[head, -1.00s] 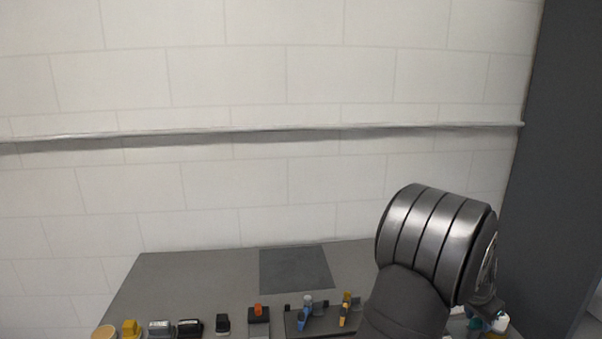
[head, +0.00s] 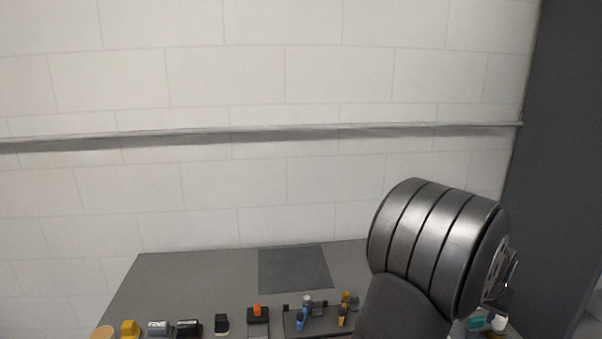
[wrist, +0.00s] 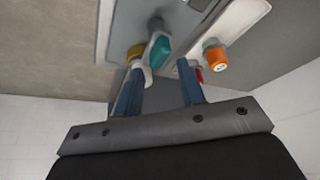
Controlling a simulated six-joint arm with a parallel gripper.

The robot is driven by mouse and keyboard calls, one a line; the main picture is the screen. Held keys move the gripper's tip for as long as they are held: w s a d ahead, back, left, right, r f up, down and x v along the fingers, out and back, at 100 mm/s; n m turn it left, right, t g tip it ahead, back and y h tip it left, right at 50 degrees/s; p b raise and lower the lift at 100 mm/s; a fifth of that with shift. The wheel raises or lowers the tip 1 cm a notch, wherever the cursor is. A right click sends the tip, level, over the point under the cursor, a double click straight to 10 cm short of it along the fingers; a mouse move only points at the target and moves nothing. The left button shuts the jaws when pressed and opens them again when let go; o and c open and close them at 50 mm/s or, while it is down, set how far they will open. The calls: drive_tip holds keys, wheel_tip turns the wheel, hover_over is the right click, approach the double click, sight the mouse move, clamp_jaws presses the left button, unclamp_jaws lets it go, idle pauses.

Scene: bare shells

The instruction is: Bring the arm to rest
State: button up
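My gripper (wrist: 161,68) shows in the wrist view as two blue fingers with a clear gap between them, so it is open. I see nothing held between the fingers. A teal and white object (wrist: 160,52) appears just beyond the left finger; I cannot tell whether they touch. In the head view my arm rises at the lower right with a large ribbed metal joint, and the gripper cannot be made out behind it.
The grey table (head: 190,280) bears a dark square mat (head: 294,269) and a front row of small items, including a yellow one (head: 129,328) and a black one (head: 221,323). An orange-capped item (wrist: 215,57) shows in the wrist view. A dark panel (head: 562,150) stands at right.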

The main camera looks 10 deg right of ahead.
drive_tip(key=shift+v, duration=2.4)
drive_tip(key=o, duration=1.3)
drive_tip(key=shift+o, duration=0.5)
drive_tip(key=w+a+r+m+g, duration=0.1)
drive_tip(key=w+a+r+m, duration=0.2)
drive_tip(key=w+a+r, duration=0.2)
drive_tip(key=a+r, duration=0.3)
drive_tip(key=a, duration=0.1)
drive_tip(key=shift+w+a+r, duration=0.3)
drive_tip(key=shift+w+a, duration=0.05)
drive_tip(key=w+a+r+m+g+h, duration=0.1)
drive_tip(key=a+r+m+g, duration=0.1)
drive_tip(key=a+r+m, duration=0.5)
wheel_tip(320, 180, down, 7)
drive_tip(key=d+n, duration=0.1)
drive_tip(key=n, duration=0.1)
drive_tip(key=shift+d, duration=0.3)
drive_tip(key=v, duration=1)
